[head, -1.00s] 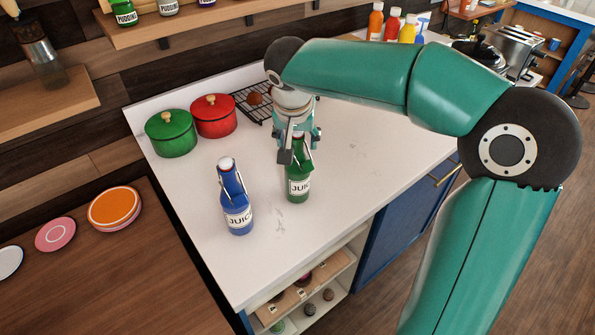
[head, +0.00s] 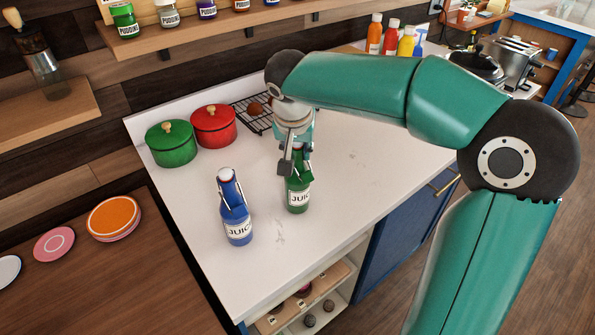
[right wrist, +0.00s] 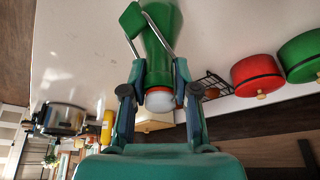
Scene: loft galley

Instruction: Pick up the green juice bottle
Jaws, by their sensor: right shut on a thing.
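The green juice bottle (head: 298,196) stands upright on the white counter, its label facing the head camera. My right gripper (head: 294,164) reaches down from above and is shut on the bottle's neck. In the right wrist view, the green bottle (right wrist: 160,45) lies between the two fingers (right wrist: 159,80), with its white and red cap and wire clasp showing. The fingers hide part of the neck in the head view. The bottle's base appears to rest on the counter. My left gripper is not in view.
A blue juice bottle (head: 236,214) stands close on the left. Green (head: 171,146) and red (head: 214,128) pots and a black wire rack (head: 252,122) are behind. The white counter (head: 365,165) is clear to the right. A shelf with pudding jars (head: 170,38) overhangs the back.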

